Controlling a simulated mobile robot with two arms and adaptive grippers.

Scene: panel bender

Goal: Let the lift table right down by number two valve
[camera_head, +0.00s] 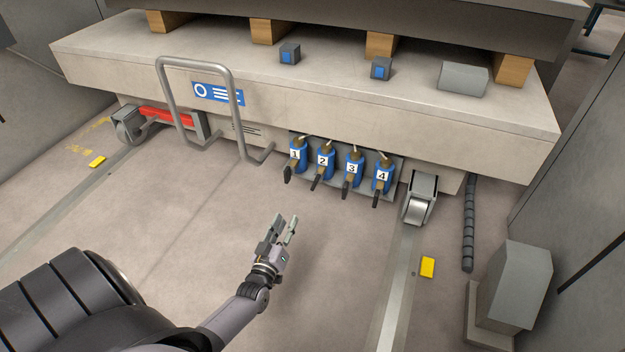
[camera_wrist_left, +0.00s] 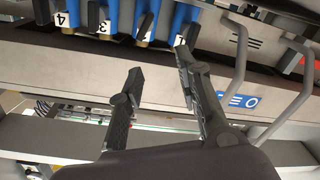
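The lift table (camera_head: 330,108) is a pale beige platform with a handrail on its front. Under its front edge sits a row of blue valves with white number plates, 1 at the left to 4 at the right. Number two valve (camera_head: 325,162) has a dark lever (camera_head: 317,183) slanting down towards me. My left gripper (camera_head: 282,228) is open and empty, below and to the left of that lever, apart from it. In the left wrist view, which is upside down, the valves show beyond the spread fingers (camera_wrist_left: 158,85), with number two valve (camera_wrist_left: 148,12) near the top middle. My right gripper is out of view.
The looped handrail (camera_head: 238,105) stands left of the valves. A wheel (camera_head: 419,205) is right of them. A dark ribbed hose (camera_head: 468,225) and a grey box (camera_head: 515,285) stand at the right. The floor before the valves is clear.

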